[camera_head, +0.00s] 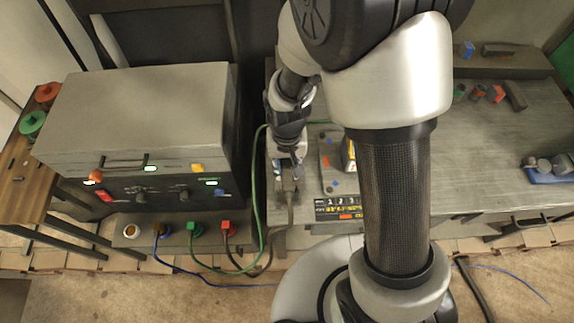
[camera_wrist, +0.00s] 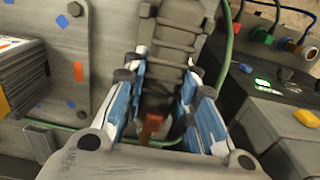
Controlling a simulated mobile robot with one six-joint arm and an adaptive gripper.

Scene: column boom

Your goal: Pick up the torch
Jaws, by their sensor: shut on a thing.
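The torch shows in the wrist view as a dark grey, ribbed body (camera_wrist: 178,42) beyond and between my fingertips. In the head view it is a small dark shape (camera_head: 290,203) just below my gripper. My gripper (camera_wrist: 168,78), with blue and white fingers, is shut on the torch. In the head view my gripper (camera_head: 287,172) points down at the left end of the grey bench. A reddish-brown piece (camera_wrist: 152,127) shows between the fingers. The fingers hide part of the torch, and I cannot tell whether it is clear of the bench.
A grey power unit (camera_head: 145,105) stands to the left, with coloured sockets at its base. A green cable (camera_head: 256,185) runs close beside my gripper. A plate with coloured marks (camera_head: 330,165) lies to the right on the bench (camera_head: 480,130). Small parts sit farther right.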

